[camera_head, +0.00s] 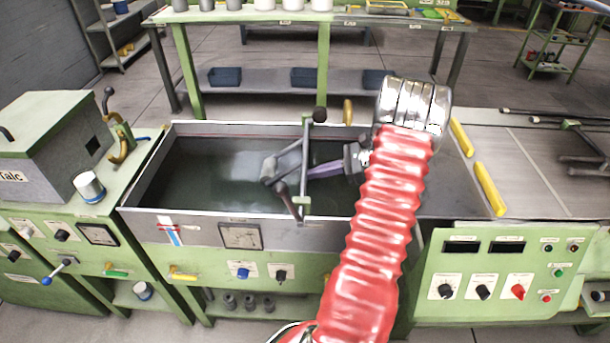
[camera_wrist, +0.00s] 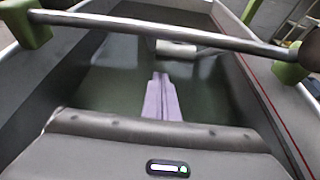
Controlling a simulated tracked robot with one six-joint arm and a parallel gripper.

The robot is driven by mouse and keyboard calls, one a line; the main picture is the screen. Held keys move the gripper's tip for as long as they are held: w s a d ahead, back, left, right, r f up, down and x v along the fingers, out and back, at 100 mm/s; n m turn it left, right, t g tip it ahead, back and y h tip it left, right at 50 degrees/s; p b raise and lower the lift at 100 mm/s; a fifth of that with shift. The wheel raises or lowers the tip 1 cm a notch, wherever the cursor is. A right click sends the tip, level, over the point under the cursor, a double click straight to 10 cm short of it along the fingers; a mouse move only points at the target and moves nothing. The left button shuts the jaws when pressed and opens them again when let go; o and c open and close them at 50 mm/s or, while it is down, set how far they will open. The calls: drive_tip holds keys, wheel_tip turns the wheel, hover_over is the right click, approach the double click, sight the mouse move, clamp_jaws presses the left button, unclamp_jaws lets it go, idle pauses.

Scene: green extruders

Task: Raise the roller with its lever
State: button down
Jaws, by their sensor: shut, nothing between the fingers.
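A metal bar with green end brackets spans the water tank (camera_head: 230,140) from back to front. It crosses the top of the wrist view (camera_wrist: 160,32). A grey roller assembly (camera_head: 285,165) hangs at the bar; a pale roller part (camera_wrist: 176,47) shows beyond my fingers in the wrist view. A lever with a dark grip (camera_head: 281,189) slants at the bar's front end, at the tank's front wall. My gripper (camera_head: 312,172) has purple fingers, pressed together and empty, over the tank to the right of the bar, pointing left. Its fingertips (camera_wrist: 160,76) also show in the wrist view. Whether they touch anything is unclear.
A black ball knob (camera_head: 319,115) stands at the back end of the bar. A control panel (camera_head: 500,275) is at the right, and a grey box machine (camera_head: 62,140) at the left. Yellow handles (camera_head: 489,187) line the tank's right side. The tank's left half is open.

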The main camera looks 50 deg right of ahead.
drive_tip(key=x, duration=0.9)
drive_tip(key=shift+w+a+f, duration=0.1)
drive_tip(key=shift+w, duration=0.05)
